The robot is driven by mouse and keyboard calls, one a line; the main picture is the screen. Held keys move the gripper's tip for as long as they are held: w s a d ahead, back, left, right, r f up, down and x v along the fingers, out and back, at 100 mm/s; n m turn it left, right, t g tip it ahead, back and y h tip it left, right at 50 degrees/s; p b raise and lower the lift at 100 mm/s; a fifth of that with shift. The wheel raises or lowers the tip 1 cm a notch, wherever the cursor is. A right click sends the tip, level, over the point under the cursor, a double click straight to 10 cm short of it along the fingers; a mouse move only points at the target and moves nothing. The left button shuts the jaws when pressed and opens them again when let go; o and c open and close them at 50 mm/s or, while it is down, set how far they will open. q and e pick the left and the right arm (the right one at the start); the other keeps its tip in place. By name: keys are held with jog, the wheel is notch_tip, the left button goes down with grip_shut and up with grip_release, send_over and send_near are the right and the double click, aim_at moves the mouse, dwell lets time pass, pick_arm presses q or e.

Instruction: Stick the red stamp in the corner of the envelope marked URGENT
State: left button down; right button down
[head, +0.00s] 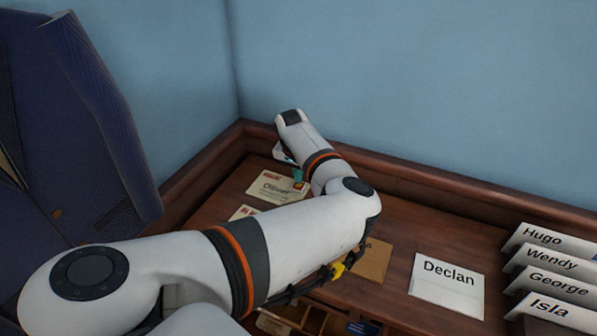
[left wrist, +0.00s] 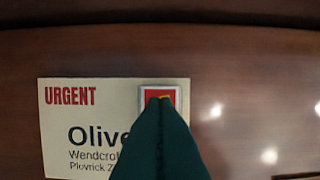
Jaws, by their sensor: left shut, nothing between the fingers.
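The envelope marked URGENT (left wrist: 68,135) is cream, with red lettering and the name "Olive..." partly hidden by my fingers. It also lies on the desk in the head view (head: 268,190). In the head view the left gripper (head: 297,174) is just above that corner. My right gripper is not in view.
A second cream envelope (head: 243,212) with red lettering is partly hidden by my arm. A brown envelope (head: 374,262) and a white "Declan" envelope (head: 447,287) lie to the right. Name cards (head: 545,262) stand at the far right. A raised wooden rim (head: 420,177) edges the desk.

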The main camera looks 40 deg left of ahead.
aim_at(298, 186)
pick_arm(q)
jog(key=shift+f, duration=0.75)
jog(key=shift+s+d+f, duration=0.1)
jog(key=shift+f, duration=0.1)
dwell(1.7)
notch_tip(298, 186, up, 2)
jog(key=p, duration=0.2)
jog(key=shift+p, duration=0.4)
notch_tip(298, 186, up, 5)
jog(key=p, duration=0.5)
jog(key=shift+r+p, duration=0.2)
jog(key=shift+p, duration=0.2)
jog(key=shift+f, duration=0.1)
